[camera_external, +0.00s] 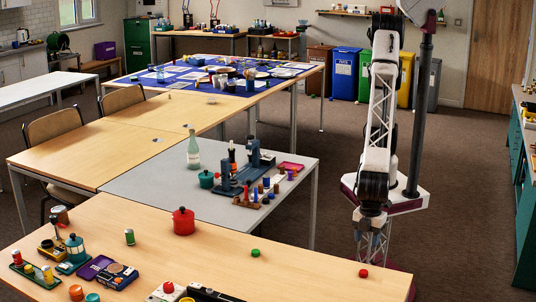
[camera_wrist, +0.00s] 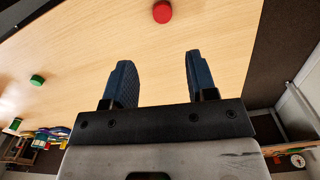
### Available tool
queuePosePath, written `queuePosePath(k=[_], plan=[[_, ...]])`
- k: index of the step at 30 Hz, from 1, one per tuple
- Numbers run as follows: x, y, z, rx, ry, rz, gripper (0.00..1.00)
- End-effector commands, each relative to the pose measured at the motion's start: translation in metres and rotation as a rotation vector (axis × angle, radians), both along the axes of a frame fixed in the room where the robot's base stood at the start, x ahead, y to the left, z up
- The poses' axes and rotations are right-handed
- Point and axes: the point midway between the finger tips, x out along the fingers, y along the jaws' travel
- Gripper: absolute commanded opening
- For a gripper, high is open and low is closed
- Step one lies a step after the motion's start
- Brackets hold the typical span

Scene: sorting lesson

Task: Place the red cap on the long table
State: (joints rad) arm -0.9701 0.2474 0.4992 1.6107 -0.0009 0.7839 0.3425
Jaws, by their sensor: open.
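A small red cap (camera_external: 363,273) lies on the wooden table (camera_external: 310,275) in the foreground, near its right end. It also shows in the wrist view as a red disc (camera_wrist: 162,12) at the top, beyond my fingertips. My gripper (camera_external: 372,240) hangs above the table's far edge, close to the cap but apart from it. In the wrist view my gripper (camera_wrist: 158,75) has its two dark fingers spread with only bare wood between them. Which of the joined tables is the long one is not clear from the pictures.
A green cap (camera_external: 255,253) lies left of the red one. A red pot (camera_external: 183,221), a lantern and several jars stand further left. A grey table (camera_external: 150,190) with a bottle and a rack adjoins behind. The wood around the red cap is clear.

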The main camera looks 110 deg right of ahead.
Motion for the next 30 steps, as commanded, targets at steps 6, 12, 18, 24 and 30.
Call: queuePosePath(k=[6, 12, 18, 24, 30], plan=[[0.018, -0.031, 0.026, 0.009, -0.007, -0.028, 0.52], [0.045, -0.095, 0.070, 0.023, -0.020, -0.080, 0.52], [0.066, -0.177, 0.119, 0.039, -0.038, -0.142, 0.52], [0.073, -0.258, 0.163, 0.053, -0.058, -0.204, 0.52], [0.067, -0.339, 0.199, 0.064, -0.080, -0.266, 0.52]])
